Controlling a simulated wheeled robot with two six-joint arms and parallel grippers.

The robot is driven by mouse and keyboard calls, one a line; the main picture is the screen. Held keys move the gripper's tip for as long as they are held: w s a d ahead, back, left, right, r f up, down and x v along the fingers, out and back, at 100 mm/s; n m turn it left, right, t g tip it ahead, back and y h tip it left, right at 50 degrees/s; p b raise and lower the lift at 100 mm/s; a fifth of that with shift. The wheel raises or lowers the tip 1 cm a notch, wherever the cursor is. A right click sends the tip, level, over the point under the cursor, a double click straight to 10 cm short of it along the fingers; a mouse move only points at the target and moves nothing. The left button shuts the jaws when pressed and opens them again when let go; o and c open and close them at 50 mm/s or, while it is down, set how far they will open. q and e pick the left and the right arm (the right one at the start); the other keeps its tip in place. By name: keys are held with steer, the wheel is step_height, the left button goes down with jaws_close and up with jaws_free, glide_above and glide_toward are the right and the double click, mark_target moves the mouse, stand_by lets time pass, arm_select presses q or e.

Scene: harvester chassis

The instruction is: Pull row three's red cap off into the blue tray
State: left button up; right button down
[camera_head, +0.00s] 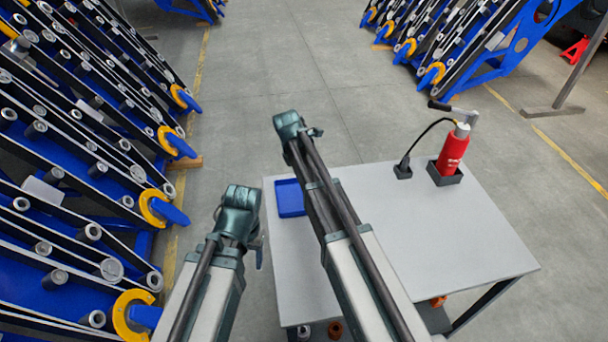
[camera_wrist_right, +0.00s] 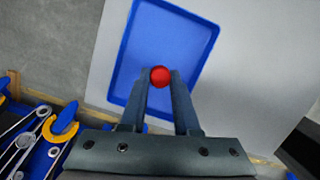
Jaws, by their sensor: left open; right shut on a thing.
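The red cap (camera_wrist_right: 160,76) sits between the fingertips of my right gripper (camera_wrist_right: 160,84), which is shut on it. In the right wrist view the cap lies over the blue tray (camera_wrist_right: 131,50), inside its outline; the height above the tray floor is hard to tell. In the head view the blue tray (camera_head: 289,211) lies on the table's left end, partly hidden by my right arm, and the cap is out of sight. My left gripper (camera_head: 258,250) is left of the table, open, with its fingers mostly hidden by its wrist.
The grey table (camera_head: 440,240) is mostly bare on its right half. A red bottle-like tool (camera_head: 453,150) with a handle stands in a black holder at its back, cabled to a small black block (camera_head: 403,170). Blue racks of rollers (camera_head: 75,200) with yellow hooks line the left.

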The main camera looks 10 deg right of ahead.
steer(key=shift+s+a+b+x, duration=0.1)
steer(key=shift+a+b+x, duration=0.15)
steer(key=shift+b+x, duration=0.95)
steer(key=shift+s+a+b+x, duration=0.1)
steer(key=shift+a+b+x, duration=0.15)
steer(key=shift+b+x, duration=0.95)
steer(key=shift+s+a+b+x, duration=0.1)
steer(key=shift+a+b+x, duration=0.15)
steer(key=shift+b+x, duration=0.95)
steer(key=shift+w+f, duration=0.1)
steer(key=shift+f, duration=0.05)
steer(key=c, duration=0.6)
jaws_free()
steer(key=shift+o, duration=0.2)
steer(key=w+p+v, duration=0.1)
steer(key=p+v, duration=1.2)
steer(key=shift+s+r+p, duration=0.35)
steer(key=shift+s+r, duration=0.05)
steer(key=shift+s, duration=0.1)
steer(key=shift+a, duration=0.1)
